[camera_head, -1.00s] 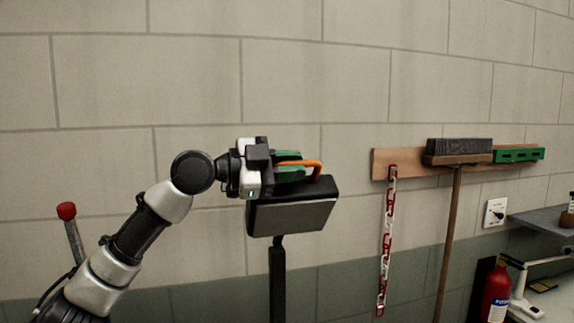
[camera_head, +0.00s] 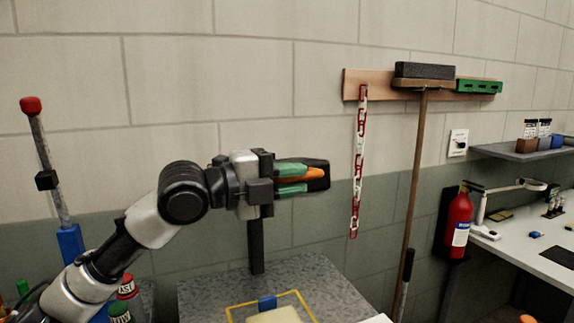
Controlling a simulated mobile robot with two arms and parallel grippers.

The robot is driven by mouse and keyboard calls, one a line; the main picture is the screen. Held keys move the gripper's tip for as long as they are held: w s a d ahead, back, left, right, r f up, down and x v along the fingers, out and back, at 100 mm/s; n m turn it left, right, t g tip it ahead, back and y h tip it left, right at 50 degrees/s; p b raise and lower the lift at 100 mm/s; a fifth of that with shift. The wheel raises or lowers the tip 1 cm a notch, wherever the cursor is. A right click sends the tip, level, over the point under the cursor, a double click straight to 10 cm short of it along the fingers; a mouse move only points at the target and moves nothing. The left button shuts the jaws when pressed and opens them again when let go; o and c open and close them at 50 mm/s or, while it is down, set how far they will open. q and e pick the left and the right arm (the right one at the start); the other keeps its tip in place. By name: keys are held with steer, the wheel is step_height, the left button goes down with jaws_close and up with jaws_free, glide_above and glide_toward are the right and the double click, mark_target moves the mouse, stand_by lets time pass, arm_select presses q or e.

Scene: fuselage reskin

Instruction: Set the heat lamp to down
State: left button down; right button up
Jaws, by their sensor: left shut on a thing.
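The heat lamp has a black head (camera_head: 319,173) with an orange handle (camera_head: 308,174), on a dark post (camera_head: 256,247). The head shows as a thin, nearly level dark slab, mostly hidden behind my left gripper; its pale lower face is out of sight. My left gripper (camera_head: 300,178) comes in from the left, its green-padded fingers shut on the orange handle. My right gripper is not in view.
Below the lamp is a grey speckled table (camera_head: 205,294) with a yellow outline (camera_head: 297,296), a blue piece (camera_head: 267,302) and a cream block (camera_head: 277,316). A red-capped rod (camera_head: 45,155) stands left. A chain (camera_head: 359,165), broom (camera_head: 417,160) and fire extinguisher (camera_head: 459,222) are right.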

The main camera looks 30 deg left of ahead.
arm_select(q)
steer(key=shift+s+d+f+b, duration=0.1)
steer(key=shift+f+b, duration=0.75)
steer(key=shift+f, duration=1.1)
steer(key=c, duration=1.1)
jaws_free()
steer(key=b+v, duration=0.6)
steer(key=v, duration=0.4)
steer(key=shift+s+a+b, duration=0.2)
steer(key=shift+s+b, duration=0.1)
steer(key=shift+b, duration=0.05)
